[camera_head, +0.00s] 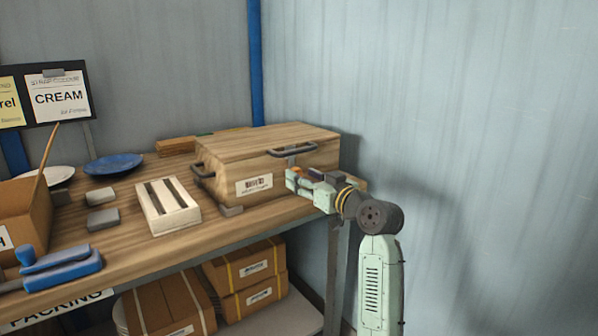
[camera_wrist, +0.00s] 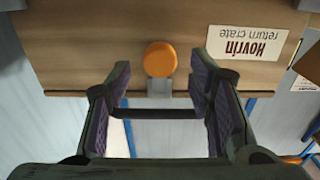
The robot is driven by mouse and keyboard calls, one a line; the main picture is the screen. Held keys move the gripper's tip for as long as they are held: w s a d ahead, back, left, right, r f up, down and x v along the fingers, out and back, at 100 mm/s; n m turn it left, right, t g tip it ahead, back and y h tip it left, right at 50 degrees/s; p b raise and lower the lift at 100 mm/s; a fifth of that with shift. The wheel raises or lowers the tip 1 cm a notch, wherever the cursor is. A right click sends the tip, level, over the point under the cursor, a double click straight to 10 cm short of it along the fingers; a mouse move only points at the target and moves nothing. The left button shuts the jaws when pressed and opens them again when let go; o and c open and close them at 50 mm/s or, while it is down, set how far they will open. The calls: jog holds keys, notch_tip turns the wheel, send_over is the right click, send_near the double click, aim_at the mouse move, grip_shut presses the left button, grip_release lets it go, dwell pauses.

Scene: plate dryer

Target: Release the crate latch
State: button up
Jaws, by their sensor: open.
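The wooden crate (camera_head: 265,155) stands closed on the right end of the table, with dark handles and a white label on its front. In the wrist view its front (camera_wrist: 110,55) fills the top, with an upside-down "Hovrin return crate" label (camera_wrist: 249,42). The latch shows as a round orange knob (camera_wrist: 160,59) on a grey metal piece. My gripper (camera_wrist: 160,85) is open, its two padded fingers on either side of and a little below the knob in the picture. In the head view my gripper (camera_head: 296,178) is at the crate's right front. I cannot tell whether it touches the crate.
A blue plate (camera_head: 113,164), a cardboard box (camera_head: 22,218) and a blue tool (camera_head: 60,268) are farther left. Cartons (camera_head: 245,275) sit on the lower shelf. A wall stands close on the right.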

jog(key=shift+x, duration=1.35)
jog(key=shift+c, duration=0.4)
jog(key=c, duration=1.1)
jog(key=shift+o, duration=0.2)
